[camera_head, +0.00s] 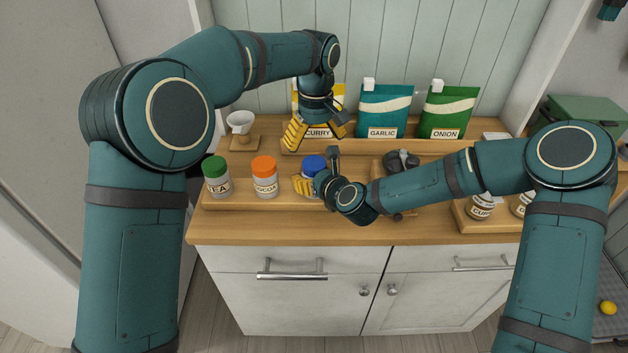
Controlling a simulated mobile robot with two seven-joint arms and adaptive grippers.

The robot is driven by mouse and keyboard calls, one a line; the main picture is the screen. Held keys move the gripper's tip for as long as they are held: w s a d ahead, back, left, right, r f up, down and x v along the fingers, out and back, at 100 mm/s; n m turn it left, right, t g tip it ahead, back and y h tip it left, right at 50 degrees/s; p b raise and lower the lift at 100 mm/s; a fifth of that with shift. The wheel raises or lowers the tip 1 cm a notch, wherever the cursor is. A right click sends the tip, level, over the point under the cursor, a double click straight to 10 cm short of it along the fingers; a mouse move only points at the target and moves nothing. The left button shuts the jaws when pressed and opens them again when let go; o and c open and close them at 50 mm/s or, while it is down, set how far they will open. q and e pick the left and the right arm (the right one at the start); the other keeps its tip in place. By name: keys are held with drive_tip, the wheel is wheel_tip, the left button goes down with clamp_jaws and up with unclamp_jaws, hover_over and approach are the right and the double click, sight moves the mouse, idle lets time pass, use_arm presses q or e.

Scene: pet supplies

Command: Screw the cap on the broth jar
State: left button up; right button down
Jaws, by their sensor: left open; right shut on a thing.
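A blue cap (314,162) shows at the right end of the row of jars on the wooden board. The jar under it is mostly hidden by my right gripper, so its label cannot be read and I cannot tell how the cap sits. My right gripper (317,182) is shut around this blue-capped jar from the front right. My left gripper (319,137) points down, open and empty, just above and behind the blue cap. It is apart from the cap.
A green-capped jar (216,177) and an orange-capped jar (264,177) stand to the left. Garlic (383,112) and onion (447,113) pouches stand behind, with a partly hidden curry pouch (318,133). Labelled jars (479,207) stand at the right. The counter's front edge (290,236) is clear.

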sight(314, 162)
use_arm(q)
drive_tip(key=shift+f+n, duration=0.2)
drive_tip(key=shift+n, duration=0.1)
drive_tip(key=shift+s+n, duration=0.1)
drive_tip(key=shift+n, duration=0.6)
drive_tip(key=shift+w+a+r+n, duration=0.1)
drive_tip(key=shift+r+n, duration=0.2)
drive_tip(key=shift+n, duration=0.2)
drive_tip(key=shift+w+a+r+n, duration=0.1)
drive_tip(key=shift+r+n, duration=0.2)
drive_tip(key=shift+n, duration=0.2)
drive_tip(key=shift+f, duration=0.15)
drive_tip(key=shift+f, duration=3.85)
drive_tip(key=c, duration=1.3)
